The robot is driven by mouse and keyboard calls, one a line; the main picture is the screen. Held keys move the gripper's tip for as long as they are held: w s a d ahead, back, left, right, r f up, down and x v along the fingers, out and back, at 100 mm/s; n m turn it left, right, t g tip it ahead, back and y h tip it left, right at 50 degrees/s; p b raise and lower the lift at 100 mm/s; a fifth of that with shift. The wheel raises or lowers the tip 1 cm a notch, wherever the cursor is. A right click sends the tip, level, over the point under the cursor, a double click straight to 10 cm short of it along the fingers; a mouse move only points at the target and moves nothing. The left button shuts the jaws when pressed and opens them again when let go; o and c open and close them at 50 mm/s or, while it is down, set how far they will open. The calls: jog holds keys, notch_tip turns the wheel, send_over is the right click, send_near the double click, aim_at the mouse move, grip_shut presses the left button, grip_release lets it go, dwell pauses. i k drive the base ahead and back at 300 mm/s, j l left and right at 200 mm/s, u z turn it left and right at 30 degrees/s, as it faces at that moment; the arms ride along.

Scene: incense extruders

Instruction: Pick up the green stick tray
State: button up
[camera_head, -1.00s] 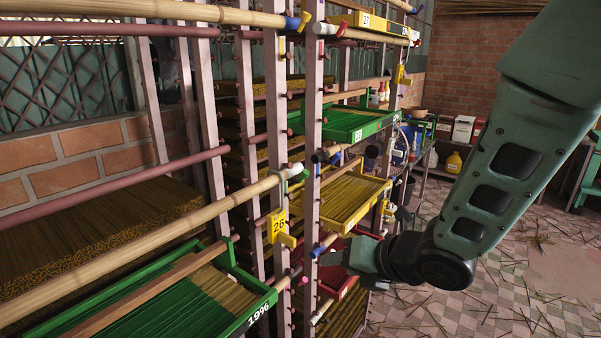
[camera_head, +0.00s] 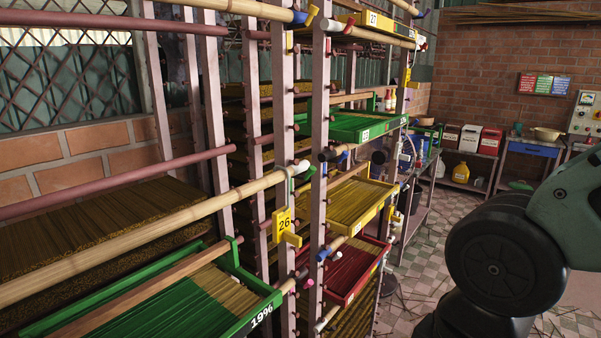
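A green tray (camera_head: 262,316) marked "19%" sits low on the rack at the front left. It holds green and tan sticks, and a wooden bar lies across it. Another green tray (camera_head: 372,127) sits higher and farther back on the rack, with green contents. The frames do not show which one the task means. My arm shows at the lower right, apart from both trays. My gripper is outside the picture.
Between and below the green trays are a yellow tray (camera_head: 357,202) and a red tray (camera_head: 350,272). A bamboo pole (camera_head: 150,235) and rack posts stand in front. Open tiled floor (camera_head: 425,245) lies right of the rack.

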aim_at(182, 294)
jog(key=k+u, duration=0.1)
jog(key=u, duration=1.15)
